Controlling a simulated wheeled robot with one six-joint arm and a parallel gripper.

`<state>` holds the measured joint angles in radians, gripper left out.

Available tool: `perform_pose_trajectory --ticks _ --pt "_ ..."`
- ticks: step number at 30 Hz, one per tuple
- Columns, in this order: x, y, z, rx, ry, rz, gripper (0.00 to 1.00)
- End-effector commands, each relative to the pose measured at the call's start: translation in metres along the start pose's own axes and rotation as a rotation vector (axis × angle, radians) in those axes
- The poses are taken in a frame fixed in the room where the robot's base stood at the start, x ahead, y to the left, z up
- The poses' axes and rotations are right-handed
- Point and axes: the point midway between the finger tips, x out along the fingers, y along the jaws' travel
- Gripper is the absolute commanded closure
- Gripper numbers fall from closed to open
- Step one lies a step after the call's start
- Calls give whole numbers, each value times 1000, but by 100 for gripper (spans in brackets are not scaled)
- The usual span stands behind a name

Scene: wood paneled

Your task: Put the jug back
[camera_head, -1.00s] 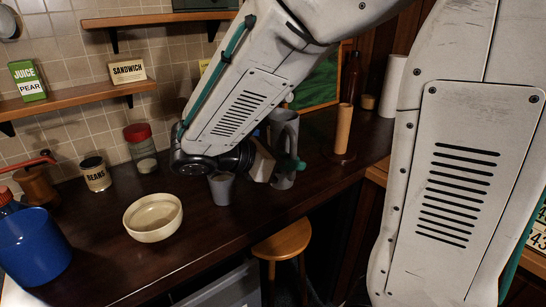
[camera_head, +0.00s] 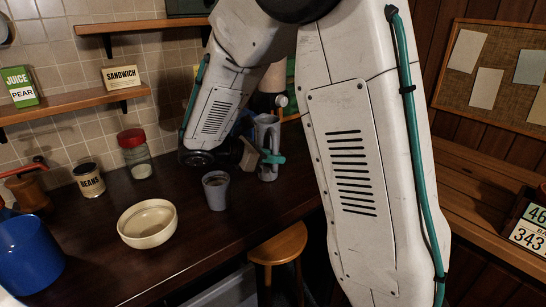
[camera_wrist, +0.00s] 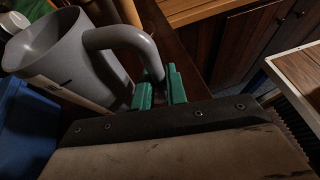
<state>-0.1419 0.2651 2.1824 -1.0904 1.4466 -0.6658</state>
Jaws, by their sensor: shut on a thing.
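The grey jug (camera_head: 266,132) is upright over the back part of the dark counter, behind and right of a small grey cup (camera_head: 215,191). I cannot tell whether its base touches the counter. My gripper (camera_head: 271,157) has green fingers at the jug's right side. In the wrist view the jug (camera_wrist: 72,58) fills the upper left, with its open mouth showing. My gripper (camera_wrist: 160,88) is shut on the lower end of its curved handle there. The jug's lower part is hidden in that view.
A cream bowl (camera_head: 147,223), beans tin (camera_head: 89,179) and red-lidded jar (camera_head: 134,155) stand left on the counter. A blue container (camera_wrist: 25,125) is close beside the jug in the wrist view. A wooden stool (camera_head: 279,244) stands at the counter's front.

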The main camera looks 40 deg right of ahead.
Motion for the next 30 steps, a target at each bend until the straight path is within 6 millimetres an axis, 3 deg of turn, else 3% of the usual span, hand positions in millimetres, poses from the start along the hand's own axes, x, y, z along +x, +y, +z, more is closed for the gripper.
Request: perform_pose_trajectory --ticks 9,10,12,23,30 --pt "1 0 -3 2 0 1 100" --pt "1 0 -3 1 0 0 78" --pt "1 0 -2 1 0 0 64" --pt "-3 0 1 2 0 1 64" --pt "-47 1 1 2 0 5 64"
